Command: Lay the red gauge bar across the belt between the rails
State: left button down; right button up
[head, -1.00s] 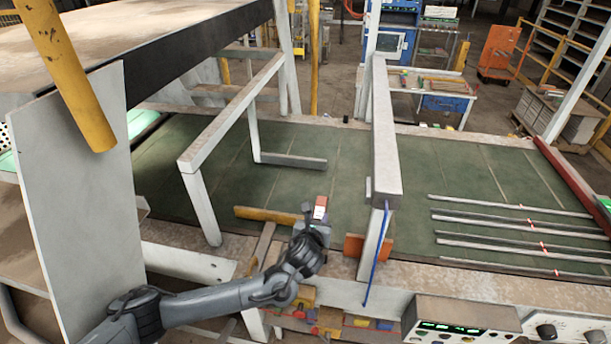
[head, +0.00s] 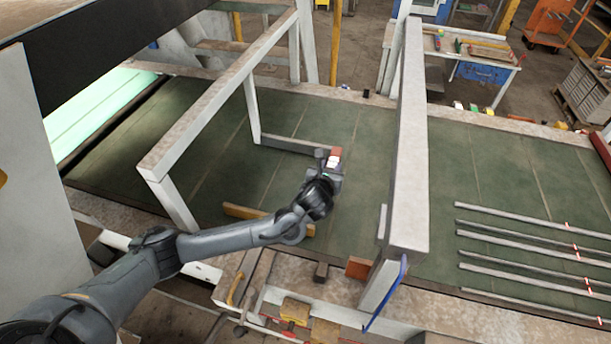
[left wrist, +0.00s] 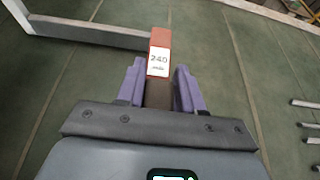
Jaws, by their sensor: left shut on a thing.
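The red gauge bar (head: 336,153) is in my left gripper (head: 331,172), which is shut on it over the green belt (head: 350,215). In the left wrist view the bar's red end (left wrist: 160,37), with a white label reading 240, sticks out beyond the two purple fingers (left wrist: 160,88). The gripper hides much of the bar. I cannot tell the bar's exact height above the belt. Several long grey rails (head: 540,250) with red and white marks lie side by side on the belt at right. My right gripper is in neither current view.
A pale frame (head: 225,90) stands over the belt left of my gripper; its foot bar (head: 300,146) lies close by. A second tall frame (head: 408,150) stands between my gripper and the rails. A yellow bar (head: 262,217) and an orange block (head: 358,267) are nearer.

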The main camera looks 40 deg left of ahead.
pick_arm(q)
jog(key=a+f+b, duration=0.1)
jog(key=a+f, duration=0.1)
jog(key=a, duration=0.1)
jog(key=a+f+b, duration=0.1)
jog(key=a+f, duration=0.1)
jog(key=a, duration=0.1)
jog(key=a+f+b, duration=0.1)
jog(key=a+f, duration=0.1)
jog(key=a, duration=0.1)
jog(key=shift+a, duration=0.35)
notch_tip(320, 180, down, 4)
jog(key=b, duration=0.4)
jog(key=shift+r, duration=0.1)
jog(key=shift+f, duration=0.2)
jog(key=c, duration=0.7)
grip_release()
jog(key=shift+c, duration=0.2)
